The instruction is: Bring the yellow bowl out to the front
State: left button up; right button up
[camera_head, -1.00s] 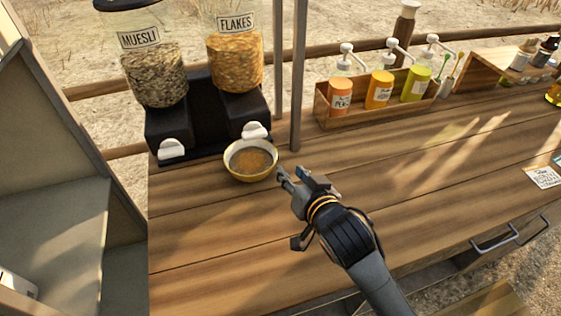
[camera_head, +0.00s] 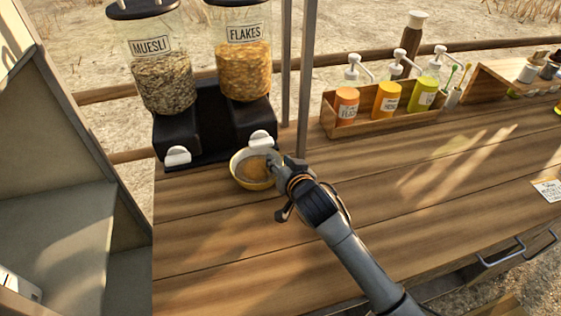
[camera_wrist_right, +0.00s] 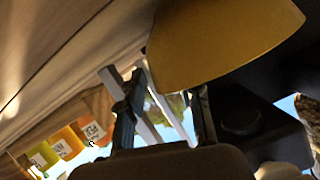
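The yellow bowl (camera_head: 238,178) stands on the wooden counter below the flakes dispenser's white spout, with brownish contents inside. My right gripper (camera_head: 279,164) is at the bowl's right rim in the head view, its fingertips partly hidden there. In the right wrist view the bowl's yellow outer wall (camera_wrist_right: 225,40) fills the upper right. There the gripper's two fingers (camera_wrist_right: 168,92) stand apart, with background visible between them; the right finger overlaps the bowl's lower edge and the left one is beside it. Whether they touch the bowl I cannot tell. My left gripper is not in view.
The muesli dispenser (camera_head: 163,80) and flakes dispenser (camera_head: 243,65) stand behind the bowl on a black base. A grey post (camera_head: 306,80) rises close behind my gripper. A wooden box (camera_head: 375,122) with pump bottles stands to the right. The counter's front (camera_head: 215,235) is clear.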

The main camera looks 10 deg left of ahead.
jog(key=shift+c, duration=0.4)
grip_shut()
jog(key=shift+s+d+p, duration=0.35)
jog(key=shift+s+p, duration=0.3)
jog(key=shift+s, duration=0.15)
jog(key=shift+s+d+p, duration=0.45)
jog(key=shift+s+p, duration=0.15)
jog(key=shift+s, duration=0.45)
jog(key=shift+s+d+p, duration=0.4)
jog(key=shift+s+p, duration=0.15)
jog(key=shift+s, duration=0.55)
jog(key=shift+s+d+p, duration=0.45)
jog(key=shift+s+p, duration=0.15)
jog(key=shift+s, duration=0.45)
jog(key=shift+s+d+p, duration=0.4)
jog(key=shift+s, duration=0.5)
jog(key=shift+s+d+p, duration=0.35)
jog(key=shift+s, duration=0.6)
jog(key=shift+s+d+p, duration=0.4)
jog(key=shift+s, duration=0.5)
jog(key=shift+s+d+p, duration=0.2)
jog(key=shift+s+d, duration=0.05)
jog(key=shift+s, duration=0.35)
jog(key=shift+s+d+p, duration=0.15)
jog(key=shift+s+d, duration=0.1)
jog(key=shift+s, duration=0.45)
